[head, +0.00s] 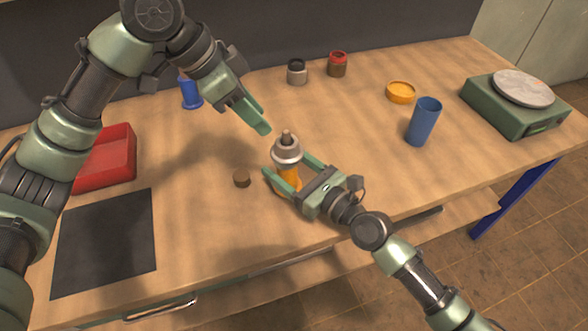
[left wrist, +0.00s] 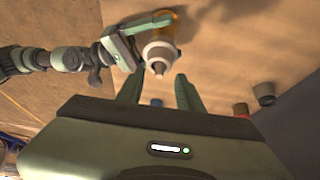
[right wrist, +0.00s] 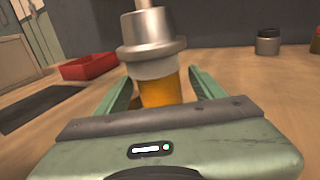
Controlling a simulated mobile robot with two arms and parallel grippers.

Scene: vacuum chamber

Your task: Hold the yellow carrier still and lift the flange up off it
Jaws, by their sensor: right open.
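The yellow carrier (head: 289,175) stands upright on the wooden table, with the grey metal flange (head: 286,150) seated on top and a thin stem rising above it. In the right wrist view the carrier (right wrist: 160,91) shows orange-yellow below the flange (right wrist: 150,36). My right gripper (head: 287,166) is open, with its fingers on either side of the carrier; contact cannot be told. My left gripper (head: 264,129) is open and empty, above and behind the flange. In the left wrist view the flange (left wrist: 160,53) lies ahead of its spread fingers.
A red tray (head: 118,160) and dark mat (head: 105,242) are at left. A blue spool-like object (head: 190,93), two jars, an orange dish (head: 401,93), a blue cup (head: 424,122) and a scale (head: 510,112) stand farther off.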

